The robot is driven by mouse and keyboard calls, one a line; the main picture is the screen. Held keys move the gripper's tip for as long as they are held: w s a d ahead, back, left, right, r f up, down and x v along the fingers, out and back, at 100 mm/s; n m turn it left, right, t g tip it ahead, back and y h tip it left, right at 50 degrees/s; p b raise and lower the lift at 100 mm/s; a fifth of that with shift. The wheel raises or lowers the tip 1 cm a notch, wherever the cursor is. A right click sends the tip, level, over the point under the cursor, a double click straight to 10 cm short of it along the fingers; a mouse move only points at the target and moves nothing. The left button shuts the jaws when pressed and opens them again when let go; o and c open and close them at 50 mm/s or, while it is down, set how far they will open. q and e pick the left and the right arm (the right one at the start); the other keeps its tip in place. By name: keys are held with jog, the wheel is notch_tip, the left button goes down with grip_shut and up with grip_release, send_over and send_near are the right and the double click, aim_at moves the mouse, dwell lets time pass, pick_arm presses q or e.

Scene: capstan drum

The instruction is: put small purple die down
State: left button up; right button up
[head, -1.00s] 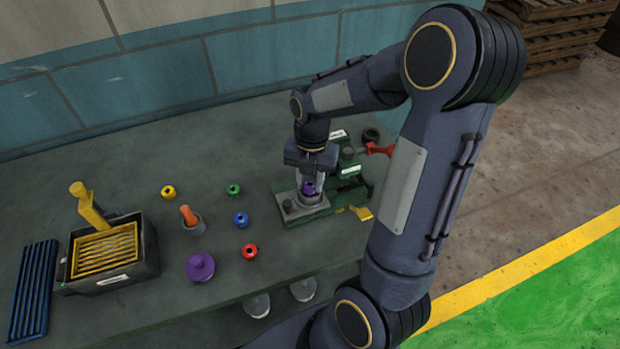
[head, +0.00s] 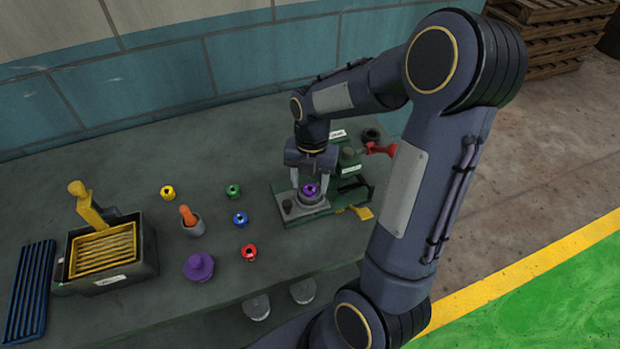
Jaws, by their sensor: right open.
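The small purple die (head: 310,190) sits on the round grey seat of the green machine (head: 352,190), at the right part of the bench. My right gripper (head: 311,184) points down over the machine with its two fingers spread, one on each side of the die. The fingers look apart from the die. My left gripper is not in view.
Yellow (head: 168,192), green (head: 232,190), blue (head: 240,219) and red (head: 249,252) dies stand on the bench left of the machine. A red handle (head: 380,149) sticks out right.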

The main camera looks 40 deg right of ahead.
notch_tip(320, 180, up, 12)
jog(key=f+p, duration=0.1)
jog(key=s+a+m+t+y, duration=0.1)
jog(key=s+a+m+t, duration=0.2)
jog(key=m, duration=1)
jog(key=s+a+m+t+y, duration=0.1)
jog(key=s+a+m+t, duration=0.2)
jog(key=s+a+m, duration=0.4)
jog(key=shift+s+a+r+m+y, duration=0.35)
jog(key=shift+s+m, duration=1.4)
jog(key=shift+m, duration=2.05)
jog(key=shift+d, duration=0.1)
